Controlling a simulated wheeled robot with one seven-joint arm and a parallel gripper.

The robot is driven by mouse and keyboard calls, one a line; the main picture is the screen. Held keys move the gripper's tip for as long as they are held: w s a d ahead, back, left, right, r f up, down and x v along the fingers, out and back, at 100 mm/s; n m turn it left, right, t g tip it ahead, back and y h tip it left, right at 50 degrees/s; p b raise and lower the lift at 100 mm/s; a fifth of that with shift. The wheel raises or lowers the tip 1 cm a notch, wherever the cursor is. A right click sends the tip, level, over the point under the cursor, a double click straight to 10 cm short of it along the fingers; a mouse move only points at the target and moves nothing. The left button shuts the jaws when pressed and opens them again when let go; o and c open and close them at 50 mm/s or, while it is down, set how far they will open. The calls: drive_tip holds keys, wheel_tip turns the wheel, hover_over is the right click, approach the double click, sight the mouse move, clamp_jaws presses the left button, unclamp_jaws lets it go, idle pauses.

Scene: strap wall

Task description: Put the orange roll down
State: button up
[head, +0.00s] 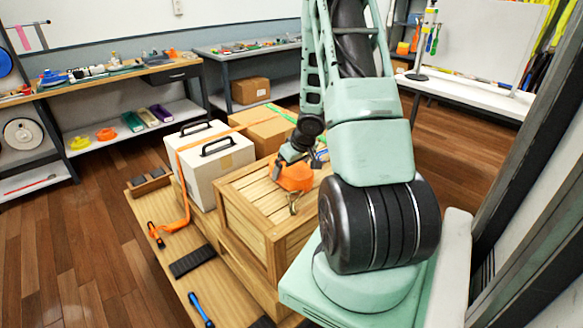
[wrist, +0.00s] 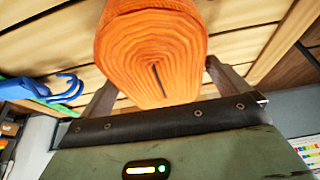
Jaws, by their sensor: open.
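The orange roll (head: 294,174) is a coiled strap and sits at the top of the wooden crate (head: 241,187). In the wrist view the roll (wrist: 152,50) fills the upper middle, with its coiled end facing the camera. My gripper (head: 288,168) is at the roll, over the crate. In the wrist view my gripper (wrist: 160,85) is open, with one finger on either side of the roll. I cannot tell whether a finger touches it. The roll appears to rest on the slats; its underside is partly hidden.
A blue hook (wrist: 50,90) lies left of the roll. A white case (head: 207,160) and a cardboard box (head: 262,128) stand behind the crate. An orange strap (head: 184,200) hangs down the case. A blue-handled tool (head: 201,309) lies on the wooden platform (head: 150,207). Floor at left is clear.

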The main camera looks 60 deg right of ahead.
drive_tip(key=p+v, duration=0.6)
drive_tip(key=v, duration=0.6)
drive_tip(key=w+a+r+n, duration=0.1)
drive_tip(key=w+a+r, duration=0.2)
drive_tip(key=a, duration=0.4)
drive_tip(key=w+a+r+n, duration=0.2)
drive_tip(key=w+a, duration=0.2)
drive_tip(key=a, duration=0.4)
drive_tip(key=w+a+r+n, duration=0.1)
drive_tip(key=w+a+r, duration=0.2)
drive_tip(key=a, duration=0.4)
drive_tip(key=s+a+r+n+g, duration=0.1)
drive_tip(key=s+a+n, duration=0.15)
drive_tip(key=a, duration=0.45)
drive_tip(key=s+a+r+n+g+y, duration=0.1)
drive_tip(key=s+a, duration=0.3)
drive_tip(key=a, duration=0.3)
drive_tip(key=s+a+r+n+g, duration=0.1)
drive_tip(key=s+a+r, duration=0.15)
drive_tip(key=a, duration=0.45)
drive_tip(key=s+a+n+g+y, duration=0.1)
drive_tip(key=s+a+n, duration=0.2)
drive_tip(key=s+a, duration=0.4)
drive_tip(key=s, duration=0.4)
drive_tip(key=shift+r, duration=0.25)
drive_tip(key=shift+s, duration=0.1)
